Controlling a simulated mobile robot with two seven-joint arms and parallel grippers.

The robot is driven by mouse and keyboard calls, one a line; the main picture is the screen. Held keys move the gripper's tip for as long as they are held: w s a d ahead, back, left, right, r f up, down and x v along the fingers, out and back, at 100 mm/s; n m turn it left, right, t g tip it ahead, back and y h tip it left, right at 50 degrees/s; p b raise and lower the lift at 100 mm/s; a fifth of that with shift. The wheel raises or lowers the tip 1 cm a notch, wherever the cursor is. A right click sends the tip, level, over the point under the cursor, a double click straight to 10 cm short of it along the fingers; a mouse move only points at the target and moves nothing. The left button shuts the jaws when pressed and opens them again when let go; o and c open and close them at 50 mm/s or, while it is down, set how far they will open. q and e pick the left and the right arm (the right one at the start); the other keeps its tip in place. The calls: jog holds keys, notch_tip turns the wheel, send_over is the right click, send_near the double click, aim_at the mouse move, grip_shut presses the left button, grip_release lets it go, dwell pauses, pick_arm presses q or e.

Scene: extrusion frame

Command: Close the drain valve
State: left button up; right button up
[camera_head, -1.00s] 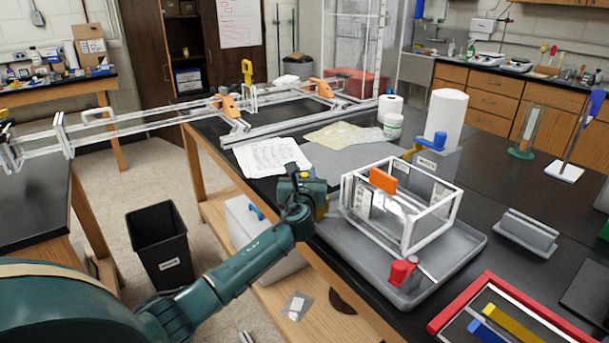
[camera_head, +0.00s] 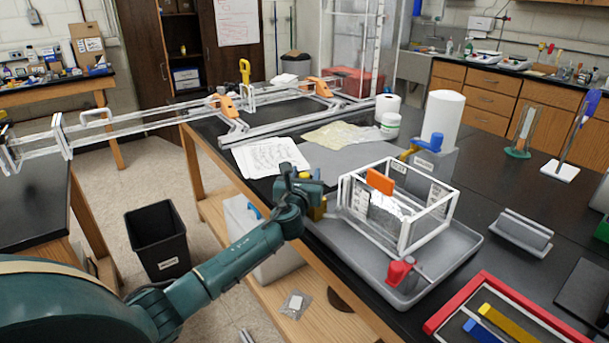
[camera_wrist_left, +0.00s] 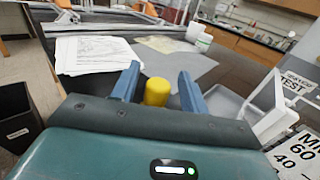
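A clear tank with a white frame (camera_head: 402,249) stands in a grey tray (camera_head: 468,246) on the black bench. A yellow cylindrical knob (camera_wrist_left: 157,91) is between the two blue fingers of my left gripper (camera_wrist_left: 159,77) in the left wrist view, with gaps beside it. In the head view my left gripper (camera_head: 308,187) is at the bench edge, left of the tank, and partly hides the yellow part (camera_head: 318,209). A red valve-like part (camera_head: 399,272) is at the tray's near side. I cannot tell which part is the drain valve. My right gripper is not visible.
A blue-handled tap (camera_head: 430,141) is behind the tank by a paper towel roll (camera_head: 442,119). Papers (camera_head: 270,157) lie behind my left gripper. A red-rimmed tray (camera_head: 440,318) is at the near right. A black bin (camera_head: 158,240) stands on the floor.

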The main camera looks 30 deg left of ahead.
pick_arm(q)
jog(key=v, duration=1.3)
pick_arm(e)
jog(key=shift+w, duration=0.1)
pick_arm(q)
jog(key=shift+s, duration=0.15)
jog(key=s+d+f+n+g+h, duration=0.1)
jog(key=s+d+f+n+g, duration=0.2)
jog(key=s+f+n, duration=0.4)
jog(key=s+d+f+n+g+h, duration=0.1)
jog(key=s+d+f+n+g, duration=0.3)
jog(key=n, duration=0.4)
jog(key=s+d+f+n+g+h, duration=0.2)
jog(key=s+d+n+g+h, duration=0.15)
jog(key=s+n, duration=0.45)
jog(key=s+d+f+n+g+h, duration=0.2)
jog(key=s+d+f+n+g, duration=0.15)
jog(key=s+n, duration=0.55)
jog(key=w+d+f+m+t+h+p, duration=0.1)
jog(key=w+d+f+m+t+h, duration=0.1)
jog(key=t, duration=0.6)
jog(key=shift+w+d+f+m+h, duration=0.35)
jog(key=shift+w+d+f+m, duration=0.35)
jog(key=shift+w+d+f, duration=1.15)
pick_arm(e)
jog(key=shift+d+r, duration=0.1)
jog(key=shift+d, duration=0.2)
